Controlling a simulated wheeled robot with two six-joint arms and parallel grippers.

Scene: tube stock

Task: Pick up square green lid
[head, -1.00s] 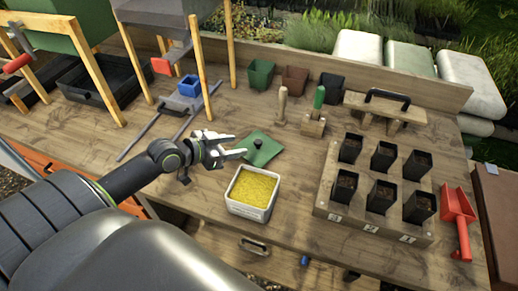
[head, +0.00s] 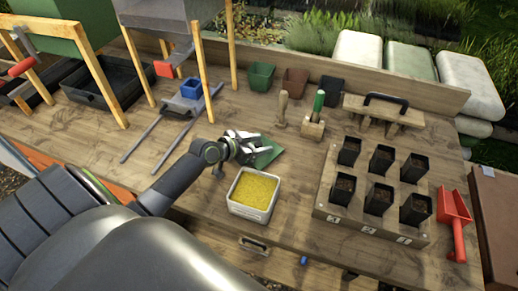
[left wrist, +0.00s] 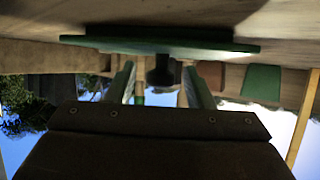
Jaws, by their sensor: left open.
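The square green lid (head: 269,153) lies on the wooden bench just behind the white tub of yellow grain (head: 251,215). My left gripper (head: 250,147) is at the lid and covers its left part in the head view. In the left wrist view, the picture is upside down and the lid (left wrist: 165,46) shows edge-on, with its dark knob (left wrist: 163,72) toward the space between my open fingers (left wrist: 160,76). I cannot tell whether the fingers touch the knob. My right gripper is not in view.
A dibber (head: 282,108) and a green-handled tool (head: 318,105) stand behind the lid. Metal rails with a blue block (head: 191,87) lie to the left.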

